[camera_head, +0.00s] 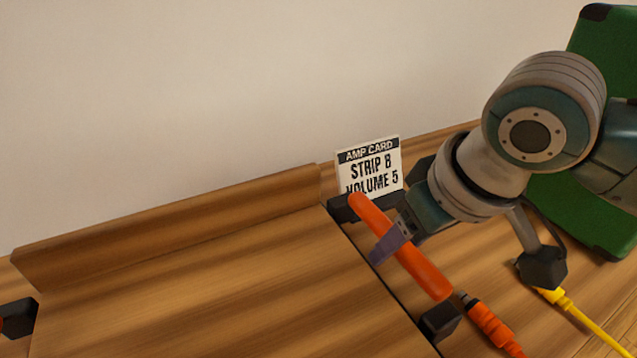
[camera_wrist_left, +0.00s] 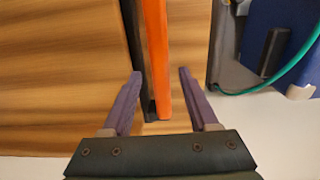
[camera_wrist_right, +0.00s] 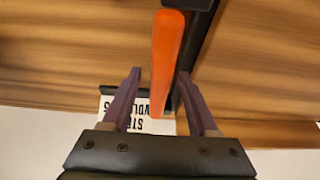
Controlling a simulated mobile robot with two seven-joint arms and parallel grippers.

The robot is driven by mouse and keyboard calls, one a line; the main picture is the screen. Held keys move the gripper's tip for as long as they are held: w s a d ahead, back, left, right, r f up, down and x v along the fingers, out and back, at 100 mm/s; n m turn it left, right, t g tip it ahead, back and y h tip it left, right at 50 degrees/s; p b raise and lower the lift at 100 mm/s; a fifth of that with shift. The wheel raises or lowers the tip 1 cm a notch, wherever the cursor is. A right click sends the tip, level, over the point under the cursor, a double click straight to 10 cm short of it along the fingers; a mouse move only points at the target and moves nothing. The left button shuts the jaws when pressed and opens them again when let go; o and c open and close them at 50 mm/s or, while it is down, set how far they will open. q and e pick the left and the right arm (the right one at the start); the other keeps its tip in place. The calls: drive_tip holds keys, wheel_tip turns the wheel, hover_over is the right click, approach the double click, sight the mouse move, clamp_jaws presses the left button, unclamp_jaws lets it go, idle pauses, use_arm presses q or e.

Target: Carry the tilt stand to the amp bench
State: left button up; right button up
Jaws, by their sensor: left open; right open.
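The tilt stand (camera_head: 200,280) is a brown wooden board with a raised ledge along its back and orange bar handles on black brackets at its sides. Its right handle (camera_head: 430,275) shows whole in the head view; only a bit of the left bracket (camera_head: 18,318) shows. My right gripper (camera_head: 388,240) is open at the right handle; in the right wrist view that bar (camera_wrist_right: 166,60) lies between the fingers. My left gripper (camera_wrist_left: 160,73) is open, with the left orange bar (camera_wrist_left: 155,40) between its fingers; it is out of the head view. I cannot tell which surface is the amp bench.
A white card (camera_head: 370,168) reading "AMP CARD STRIP B VOLUME 5" stands behind the right handle. An orange plug (camera_head: 490,325) and a yellow cable (camera_head: 590,325) lie at the right, near a green case (camera_head: 600,50). A blue object (camera_wrist_left: 295,50) with a green cable stands beyond the left handle.

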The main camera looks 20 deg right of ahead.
drive_tip(key=shift+r, duration=0.2)
use_arm(q)
wheel_tip(320, 180, up, 10)
use_arm(e)
drive_tip(key=v, duration=1.1)
drive_tip(key=shift+r, duration=0.35)
use_arm(q)
drive_tip(key=shift+f, duration=0.1)
use_arm(e)
drive_tip(key=shift+s, duration=0.1)
